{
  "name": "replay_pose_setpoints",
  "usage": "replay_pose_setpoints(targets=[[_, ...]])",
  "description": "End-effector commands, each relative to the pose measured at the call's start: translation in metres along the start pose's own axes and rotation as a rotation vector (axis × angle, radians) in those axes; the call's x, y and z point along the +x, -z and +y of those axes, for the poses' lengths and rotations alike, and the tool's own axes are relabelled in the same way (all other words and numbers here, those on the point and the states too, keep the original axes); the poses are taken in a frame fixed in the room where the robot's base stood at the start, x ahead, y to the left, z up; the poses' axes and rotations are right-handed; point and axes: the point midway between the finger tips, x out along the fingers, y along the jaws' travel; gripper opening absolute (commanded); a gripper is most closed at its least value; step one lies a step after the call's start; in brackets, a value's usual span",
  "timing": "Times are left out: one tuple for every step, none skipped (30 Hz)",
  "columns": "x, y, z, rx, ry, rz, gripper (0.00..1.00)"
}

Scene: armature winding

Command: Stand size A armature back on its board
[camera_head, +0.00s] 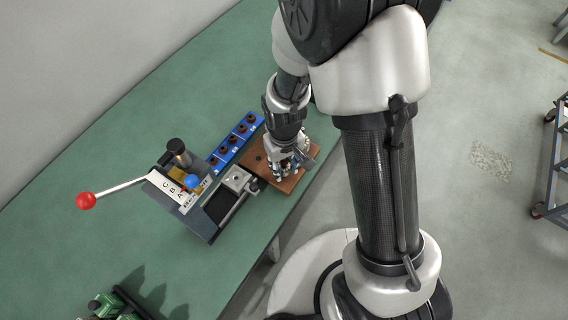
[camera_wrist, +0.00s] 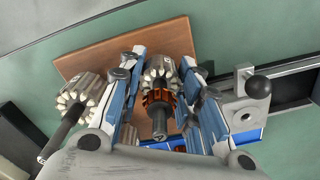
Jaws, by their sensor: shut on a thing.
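My gripper (camera_head: 287,168) is low over the brown wooden board (camera_head: 258,167). In the wrist view its two blue-and-grey fingers are shut on an armature (camera_wrist: 159,97) with a pale slotted core, copper-coloured windings and a grey shaft pointing toward the camera. The board (camera_wrist: 105,58) lies behind it in that view; I cannot tell whether the armature touches it. A second armature (camera_wrist: 78,100), with a pale core and dark shaft, is left of my gripper by the board's edge.
A winding machine (camera_head: 205,205) with a red-knobbed lever (camera_head: 86,201) and a plate lettered A, B, C stands left of the board. Green parts (camera_head: 105,305) sit at the lower left. The green bench (camera_head: 130,150) has free room at the back.

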Motion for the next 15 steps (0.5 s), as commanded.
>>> replay_pose_setpoints(targets=[[-0.0003, 0.0002, 0.0, 0.0, 0.0, 0.0, 0.04], [-0.0004, 0.0002, 0.0, 0.0, 0.0, 0.0, 0.04], [-0.0004, 0.0001, 0.0, 0.0, 0.0, 0.0, 0.04], [-0.0004, 0.0001, 0.0, 0.0, 0.0, 0.0, 0.04], [-0.0004, 0.0001, 0.0, 0.0, 0.0, 0.0, 0.04], [-0.0004, 0.0001, 0.0, 0.0, 0.0, 0.0, 0.04], [-0.0004, 0.0001, 0.0, 0.0, 0.0, 0.0, 0.04], [-0.0004, 0.0001, 0.0, 0.0, 0.0, 0.0, 0.04], [-0.0004, 0.0001, 0.0, 0.0, 0.0, 0.0, 0.04], [-0.0004, 0.0001, 0.0, 0.0, 0.0, 0.0, 0.34], [-0.0004, 0.0001, 0.0, 0.0, 0.0, 0.0, 0.35], [-0.0004, 0.0001, 0.0, 0.0, 0.0, 0.0, 0.38], [-0.0004, 0.0001, 0.0, 0.0, 0.0, 0.0, 0.4], [-0.0004, 0.0001, 0.0, 0.0, 0.0, 0.0, 0.42], [-0.0004, 0.0001, 0.0, 0.0, 0.0, 0.0, 0.45]])
